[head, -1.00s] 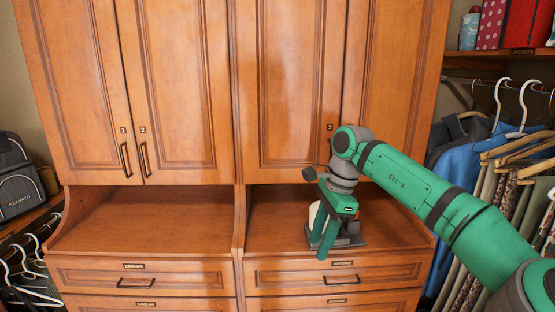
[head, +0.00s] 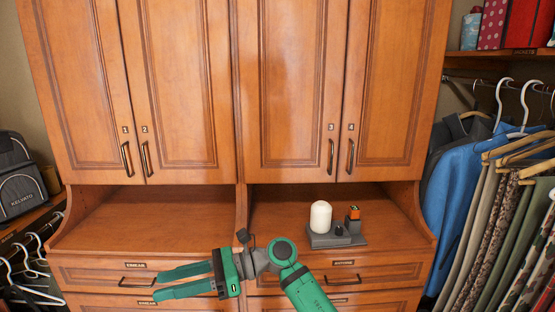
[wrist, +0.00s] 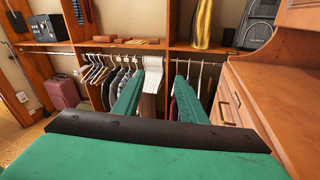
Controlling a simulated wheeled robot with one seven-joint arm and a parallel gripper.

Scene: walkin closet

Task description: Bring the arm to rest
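My gripper (head: 160,283) is in front of the drawers in the head view, low in the picture, with its fingers pointing left. The two green fingers are apart with nothing between them. In the wrist view my gripper (wrist: 166,70) also shows open and empty, facing clothes hanging some way off. My arm is folded low and comes up from the bottom edge of the head view. A grey holder (head: 325,241) stands on the right counter, clear of my gripper. It bears a white rounded cylinder (head: 320,217) and a small orange and dark block (head: 354,212).
Closed wooden cabinet doors (head: 180,90) rise above the open counter (head: 150,220), whose left part is bare. Drawers with dark handles (head: 136,282) lie below. Clothes on hangers (head: 480,200) are at the right. A grey bag (head: 17,180) stands at the left.

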